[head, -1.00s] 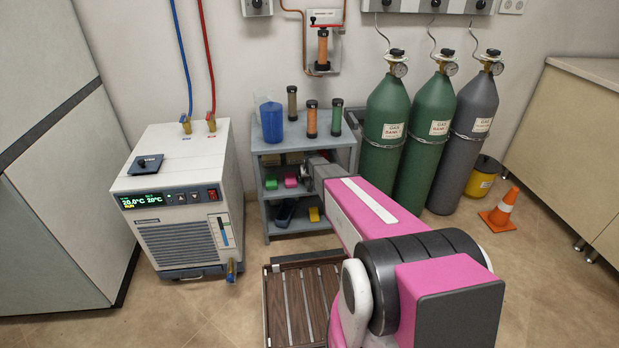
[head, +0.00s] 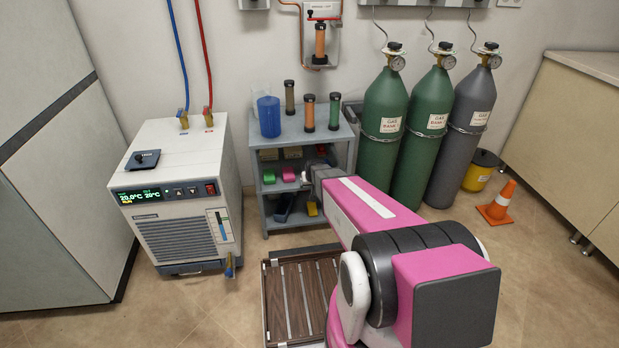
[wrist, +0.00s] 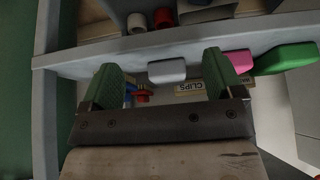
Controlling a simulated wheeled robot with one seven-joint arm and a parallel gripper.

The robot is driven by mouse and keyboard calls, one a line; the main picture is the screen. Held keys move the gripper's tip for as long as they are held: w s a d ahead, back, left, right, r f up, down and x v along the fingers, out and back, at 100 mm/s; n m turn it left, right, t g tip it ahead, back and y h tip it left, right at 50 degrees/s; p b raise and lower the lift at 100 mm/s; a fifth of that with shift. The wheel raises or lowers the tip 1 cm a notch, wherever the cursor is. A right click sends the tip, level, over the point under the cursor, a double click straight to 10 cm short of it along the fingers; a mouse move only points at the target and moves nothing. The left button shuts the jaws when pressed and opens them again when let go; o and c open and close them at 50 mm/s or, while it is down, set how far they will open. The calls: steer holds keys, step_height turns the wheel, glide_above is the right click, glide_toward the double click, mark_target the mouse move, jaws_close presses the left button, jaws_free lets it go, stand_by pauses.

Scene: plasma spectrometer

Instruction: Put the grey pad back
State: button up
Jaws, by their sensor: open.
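The grey pad (wrist: 167,70) is a small, light grey block at the shelf edge in the wrist view. It lies between the two fingers of my gripper (wrist: 163,78), nearer their tips, with gaps on both sides. My gripper is open, with green finger faces, and holds nothing. A pink pad (wrist: 236,61) and a green pad (wrist: 286,58) sit along the same edge to the right. In the head view my arm reaches to the middle shelf of the grey rack (head: 262,206); the fingertips are hard to make out there.
A box marked CLIPS (wrist: 190,90) and blue and red items (wrist: 138,95) show beyond the fingers. A blue beaker (head: 269,117) and several capped tubes stand on the rack's top. Green gas cylinders (head: 383,130) stand close on the right, a chiller (head: 180,190) on the left.

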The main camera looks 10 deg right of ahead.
steer(key=s+r+g, duration=0.3)
steer(key=s+r, duration=0.5)
steer(key=s, duration=0.5)
steer(key=s+r+g, duration=0.3)
steer(key=s+r, duration=0.5)
steer(key=s, duration=0.5)
steer(key=shift+r, duration=0.35)
